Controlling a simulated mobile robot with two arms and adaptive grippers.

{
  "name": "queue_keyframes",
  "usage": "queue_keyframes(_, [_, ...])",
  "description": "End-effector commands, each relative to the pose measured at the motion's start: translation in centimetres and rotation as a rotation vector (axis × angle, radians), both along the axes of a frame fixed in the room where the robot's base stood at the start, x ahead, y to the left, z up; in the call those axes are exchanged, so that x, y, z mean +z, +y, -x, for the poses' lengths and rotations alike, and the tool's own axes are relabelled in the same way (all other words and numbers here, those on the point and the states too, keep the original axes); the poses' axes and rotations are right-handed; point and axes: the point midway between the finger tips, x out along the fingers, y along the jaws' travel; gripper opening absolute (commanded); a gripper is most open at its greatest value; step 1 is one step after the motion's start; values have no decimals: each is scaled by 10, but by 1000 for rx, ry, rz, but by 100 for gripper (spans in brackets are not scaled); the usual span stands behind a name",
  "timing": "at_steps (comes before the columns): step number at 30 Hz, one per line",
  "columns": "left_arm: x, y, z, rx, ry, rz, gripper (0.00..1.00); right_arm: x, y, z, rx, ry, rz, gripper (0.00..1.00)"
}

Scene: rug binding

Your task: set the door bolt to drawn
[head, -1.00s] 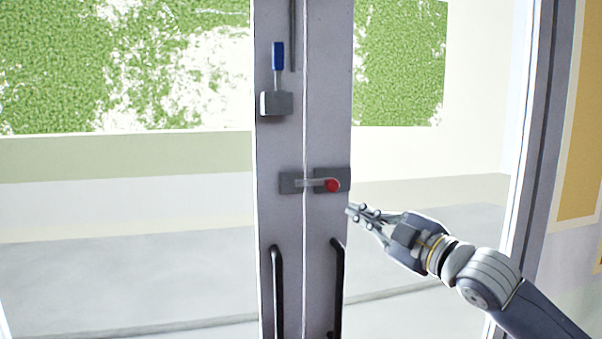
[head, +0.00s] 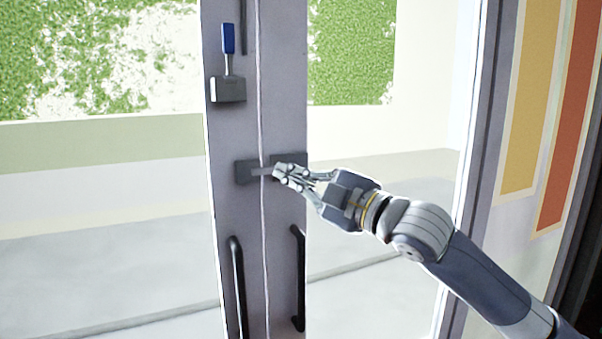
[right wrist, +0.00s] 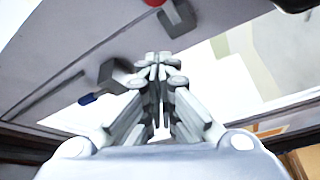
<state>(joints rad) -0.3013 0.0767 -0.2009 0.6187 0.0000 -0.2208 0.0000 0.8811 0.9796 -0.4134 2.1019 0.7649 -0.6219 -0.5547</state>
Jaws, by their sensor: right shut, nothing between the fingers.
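The door bolt is a pale bar (head: 262,171) lying across the seam between two dark plates, one on each door leaf. The left plate (head: 244,173) is clear; the right plate (head: 300,159) is partly hidden by my gripper. The red knob is hidden in the head view. In the right wrist view a red knob (right wrist: 155,2) shows at the top edge beside a grey plate (right wrist: 178,18). My right gripper (head: 283,171) is shut and empty, its fingertips in front of the bolt's right end. I cannot tell whether it touches. My left gripper is out of view.
A grey block (head: 228,90) with a blue-handled lever (head: 228,38) sits above on the left leaf. Two black pull handles (head: 238,285) (head: 298,275) stand out below the bolt. Glass panes lie on both sides, with a door frame (head: 482,150) at the right.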

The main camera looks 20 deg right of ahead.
Motion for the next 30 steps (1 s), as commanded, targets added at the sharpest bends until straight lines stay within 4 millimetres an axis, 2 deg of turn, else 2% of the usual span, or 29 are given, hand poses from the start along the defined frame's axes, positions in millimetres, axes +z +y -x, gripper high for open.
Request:
queue_keyframes(1, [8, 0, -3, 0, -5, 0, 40, 7, 5, -8, 2, 0, -5, 0])
queue_keyframes(11, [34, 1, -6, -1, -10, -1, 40, 15, 32, -62, 0, 1, -3, 0])
queue_keyframes(13, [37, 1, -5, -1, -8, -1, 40, 5, 17, -64, -7, 5, 4, 0])
queue_keyframes(18, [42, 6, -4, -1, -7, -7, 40, -4, 1, -66, -3, 3, 2, 0])
queue_keyframes(30, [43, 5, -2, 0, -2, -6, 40, -8, -5, -66, -1, 0, 1, 0])
